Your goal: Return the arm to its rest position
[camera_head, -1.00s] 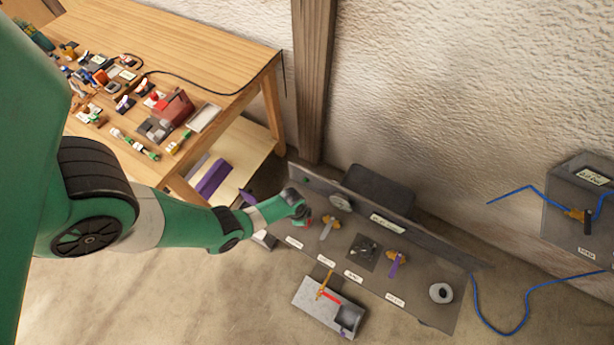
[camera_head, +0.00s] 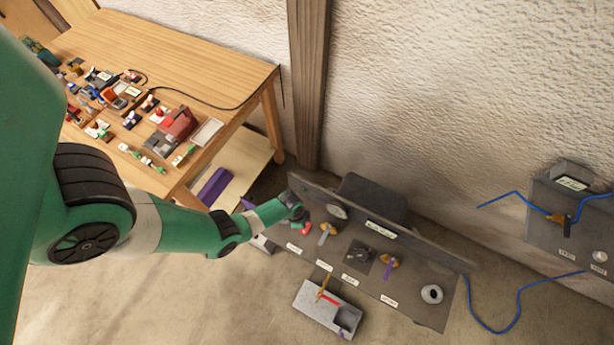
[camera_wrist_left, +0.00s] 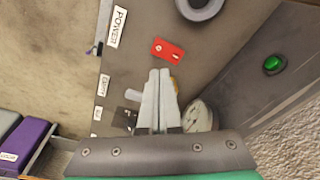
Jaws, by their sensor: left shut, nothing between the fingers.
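My left arm, green with black joints (camera_head: 90,215), reaches in from the left in the head view. Its wrist end (camera_head: 291,209) is over the left end of the grey panel (camera_head: 330,272). In the left wrist view the two pale fingers of my left gripper (camera_wrist_left: 160,72) are together with nothing between them. They point toward a red block (camera_wrist_left: 168,49) on the panel, which also shows in the head view (camera_head: 306,229) just below the wrist. I cannot tell how high the fingertips are above the panel. My right gripper is in neither view.
The panel carries a POWER label (camera_wrist_left: 118,27), a round gauge (camera_wrist_left: 198,115), a green button (camera_wrist_left: 273,64) and a white ring (camera_head: 432,294). A wooden table (camera_head: 190,60) with small parts stands at the upper left. A grey box (camera_head: 328,308) is at the panel's front.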

